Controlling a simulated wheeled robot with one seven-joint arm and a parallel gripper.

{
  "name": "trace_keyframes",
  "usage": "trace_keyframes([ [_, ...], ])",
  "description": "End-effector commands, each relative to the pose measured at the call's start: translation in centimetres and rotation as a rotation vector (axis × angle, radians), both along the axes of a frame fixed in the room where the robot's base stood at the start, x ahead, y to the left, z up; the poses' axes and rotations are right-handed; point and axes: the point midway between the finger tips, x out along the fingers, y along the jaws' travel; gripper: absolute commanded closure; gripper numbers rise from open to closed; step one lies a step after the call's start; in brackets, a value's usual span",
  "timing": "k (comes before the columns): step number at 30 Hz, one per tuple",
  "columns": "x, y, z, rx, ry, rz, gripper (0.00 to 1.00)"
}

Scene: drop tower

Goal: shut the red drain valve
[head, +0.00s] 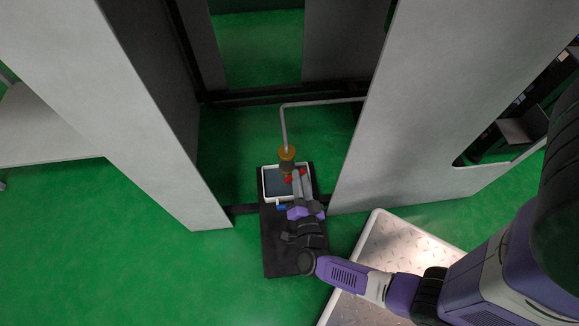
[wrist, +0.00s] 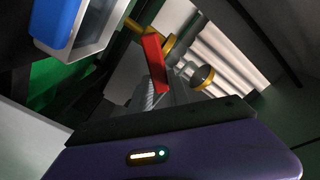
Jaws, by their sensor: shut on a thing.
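The red drain valve handle (head: 289,180) shows as small red patches at my gripper's fingertips, below a brass-orange fitting (head: 287,155) on a pipe. In the wrist view the red lever (wrist: 154,62) is a flat bar, tilted, at the grey fingers, with brass parts (wrist: 201,77) beside it. My gripper (head: 298,178) reaches in from the front and is shut on the red handle. The fingers hide part of the handle, and I cannot tell how far it is turned.
A white-rimmed tray (head: 265,184) sits on a black platform (head: 271,245) under the fitting. A blue piece (wrist: 58,20) is near the tray. Tall grey panels (head: 410,110) flank the gap on both sides. A metal tread plate (head: 390,245) lies at right. Green floor is open at left.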

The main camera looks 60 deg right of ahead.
Motion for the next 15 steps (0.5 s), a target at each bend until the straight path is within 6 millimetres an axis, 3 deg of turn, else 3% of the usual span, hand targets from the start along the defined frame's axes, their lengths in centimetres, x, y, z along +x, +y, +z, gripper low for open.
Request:
trace_keyframes([
  [4,-1.5,0.0,-1.0,0.083,-0.105,-0.002,1.0],
  [15,-2.3,-0.6,-2.6,0.298,-0.381,-0.001,1.0],
])
